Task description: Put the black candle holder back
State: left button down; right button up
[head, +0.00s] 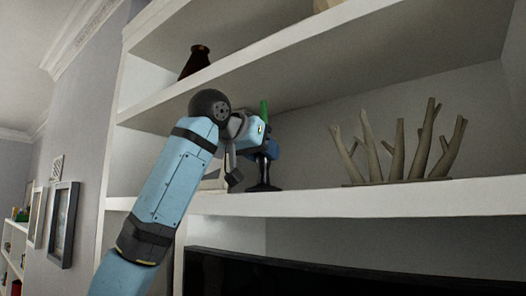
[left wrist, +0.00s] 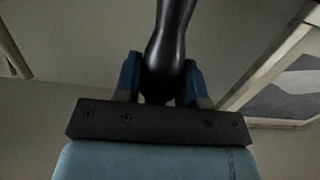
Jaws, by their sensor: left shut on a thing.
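The black candle holder (head: 264,178) is upright at the shelf with the branch piece. Its dark stem and round foot show below my left gripper (head: 268,150) in the head view. A green piece (head: 264,110), perhaps a candle, rises above the gripper. In the left wrist view the glossy black holder (left wrist: 172,40) stands between the two blue fingers of my left gripper (left wrist: 162,72), which is shut on it. The foot is at the height of the shelf top (head: 330,200); I cannot tell whether it touches. My right gripper is out of view.
A grey branch-shaped ornament (head: 400,150) stands to the right on the same shelf, with clear shelf between. A dark vase (head: 195,62) is on the shelf above, whose underside is overhead. A pale object is partly hidden behind my gripper. A black screen (head: 330,277) is below.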

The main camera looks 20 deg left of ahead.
pick_arm(q)
jog(key=c, duration=1.1)
grip_release()
jog(key=shift+f, duration=0.1)
jog(key=o, duration=0.3)
jog(key=shift+o, duration=0.5)
jog(key=shift+r, duration=0.2)
jog(key=shift+s+a, duration=0.1)
jog(key=shift+s, duration=0.2)
jog(key=b+v, duration=0.4)
jog(key=v, duration=0.7)
jog(key=shift+s+r, duration=0.2)
jog(key=shift+s, duration=0.05)
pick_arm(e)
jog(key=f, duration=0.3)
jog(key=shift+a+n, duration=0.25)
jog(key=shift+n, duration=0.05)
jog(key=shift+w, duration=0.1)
